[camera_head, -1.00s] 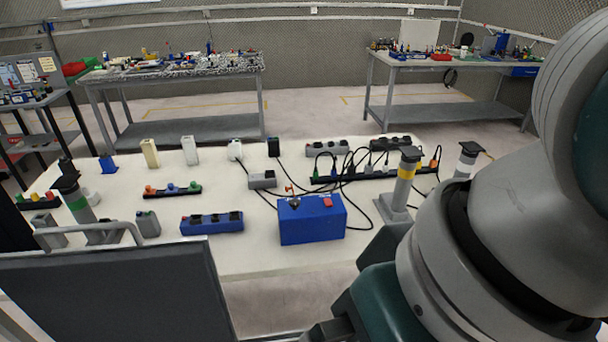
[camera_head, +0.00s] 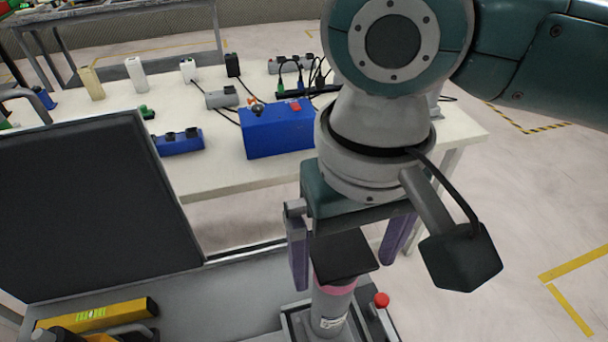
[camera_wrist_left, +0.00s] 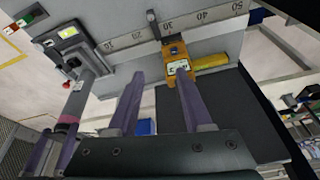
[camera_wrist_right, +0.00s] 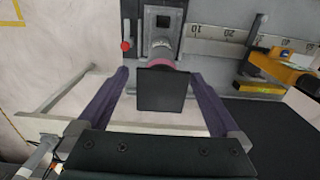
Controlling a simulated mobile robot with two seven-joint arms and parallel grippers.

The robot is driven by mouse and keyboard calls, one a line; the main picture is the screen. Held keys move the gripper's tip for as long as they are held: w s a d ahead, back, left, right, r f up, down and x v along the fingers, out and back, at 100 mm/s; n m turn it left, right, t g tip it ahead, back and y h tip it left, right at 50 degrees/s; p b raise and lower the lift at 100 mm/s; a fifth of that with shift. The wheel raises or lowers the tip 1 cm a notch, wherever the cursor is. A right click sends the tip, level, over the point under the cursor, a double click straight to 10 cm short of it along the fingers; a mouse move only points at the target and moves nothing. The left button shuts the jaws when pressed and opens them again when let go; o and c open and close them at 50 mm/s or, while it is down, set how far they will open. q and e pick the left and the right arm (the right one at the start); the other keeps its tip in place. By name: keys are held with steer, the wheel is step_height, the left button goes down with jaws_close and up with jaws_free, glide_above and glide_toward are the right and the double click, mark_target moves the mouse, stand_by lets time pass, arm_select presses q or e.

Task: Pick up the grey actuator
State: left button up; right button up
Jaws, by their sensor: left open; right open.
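A grey actuator (camera_head: 335,297) with a pink band and a black square top stands upright in a grey holder at the bottom of the head view. My right gripper (camera_head: 345,268) is open above it, pointing down, one purple finger on each side of the black top. In the right wrist view the actuator's black top (camera_wrist_right: 162,89) sits between the spread fingers (camera_wrist_right: 158,75), with gaps both sides. In the left wrist view my left gripper (camera_wrist_left: 160,73) is open and empty; the pink-banded actuator (camera_wrist_left: 76,108) shows at left. The left gripper is out of the head view.
A red button (camera_head: 381,300) is right of the holder. A yellow level (camera_head: 97,314) lies at lower left, near a black panel (camera_head: 90,200). The white table (camera_head: 225,170) behind carries a blue box (camera_head: 277,133), a blue socket strip (camera_head: 179,142) and cabled parts.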

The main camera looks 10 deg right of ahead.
step_height(320, 180, down, 3)
steer(key=shift+w+a+f, duration=0.1)
steer(key=shift+a+f, duration=0.05)
steer(key=shift+f, duration=0.05)
steer(key=shift+c, duration=0.2)
jaws_close()
stand_by(0.5)
steer(key=shift+r, duration=0.1)
